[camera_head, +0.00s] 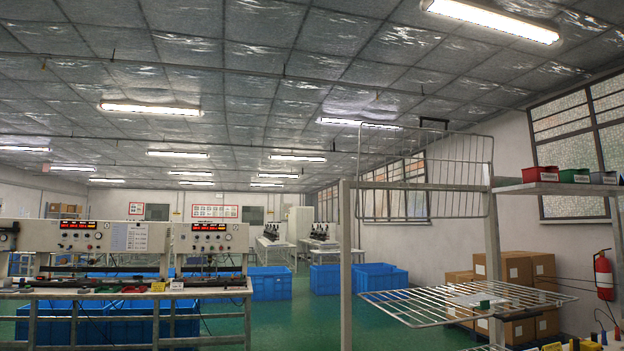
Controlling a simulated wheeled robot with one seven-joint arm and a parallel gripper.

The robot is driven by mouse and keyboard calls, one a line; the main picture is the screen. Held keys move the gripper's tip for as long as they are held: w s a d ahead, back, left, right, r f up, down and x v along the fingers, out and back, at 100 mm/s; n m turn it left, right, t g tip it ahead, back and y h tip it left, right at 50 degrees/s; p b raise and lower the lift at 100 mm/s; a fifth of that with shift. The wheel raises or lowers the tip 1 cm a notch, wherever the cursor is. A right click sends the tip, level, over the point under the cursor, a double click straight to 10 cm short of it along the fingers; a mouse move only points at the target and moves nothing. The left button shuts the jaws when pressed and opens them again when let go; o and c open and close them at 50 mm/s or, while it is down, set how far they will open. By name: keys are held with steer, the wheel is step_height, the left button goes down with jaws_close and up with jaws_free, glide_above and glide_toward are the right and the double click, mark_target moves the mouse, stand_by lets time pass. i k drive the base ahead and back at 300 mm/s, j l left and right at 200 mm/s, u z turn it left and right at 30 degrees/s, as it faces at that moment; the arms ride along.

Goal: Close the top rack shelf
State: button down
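The rack's top wire shelf (440,165) stands swung up, nearly upright, above the rack's upper crossbar at the right of the head view. A lower wire shelf (400,303) of the same rack lies about level, with a small pale and green item (480,300) on it. The rack's grey left post (346,265) and right post (493,240) carry them. My gripper is not in view, so its place relative to the shelf does not show.
Small red (540,174) and green (574,176) bins sit on a side shelf at right. Cardboard boxes (520,270) and a fire extinguisher (603,275) stand behind. Blue crates (380,277) and a workbench (130,240) are farther left. Green floor (300,315) is clear between.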

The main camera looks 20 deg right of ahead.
mark_target(420, 118)
steer(key=i+u, duration=0.4)
steer(key=i, duration=2.85)
steer(key=i+z, duration=0.25)
steer(key=i, duration=0.15)
steer(key=i+j+z, duration=0.25)
steer(key=i, duration=0.15)
steer(key=i+j+z, duration=0.25)
steer(key=i, duration=0.15)
steer(key=l, duration=0.1)
